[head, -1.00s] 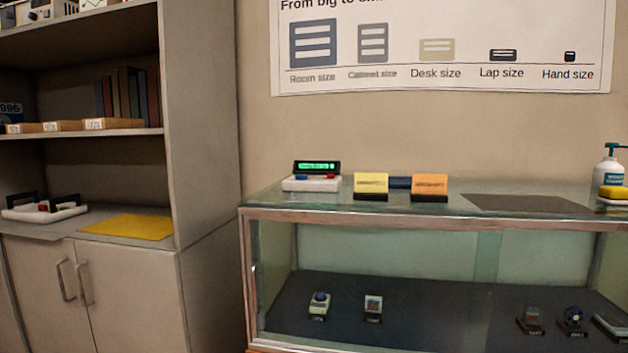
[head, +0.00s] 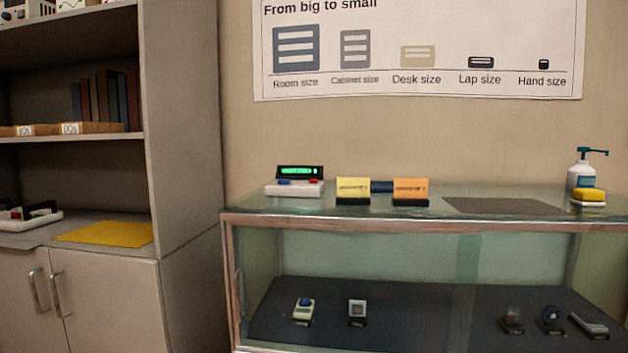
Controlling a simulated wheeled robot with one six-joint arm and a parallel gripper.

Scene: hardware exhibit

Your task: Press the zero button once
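A small white device (head: 294,189) stands at the left end of the glass display case's top. It has a blue button (head: 284,182) on the left and a red button (head: 315,182) on the right. Behind them rises a black display (head: 300,171) with lit green text too small to read. I cannot read any label that tells which button is zero. My gripper is not in view.
The glass case (head: 400,226) holds several small exhibits. On its top are a yellow card (head: 353,188), an orange card (head: 411,188), a dark mat (head: 503,206), a pump bottle (head: 582,172) and a yellow sponge (head: 588,194). A shelf cabinet (head: 185,150) stands at left.

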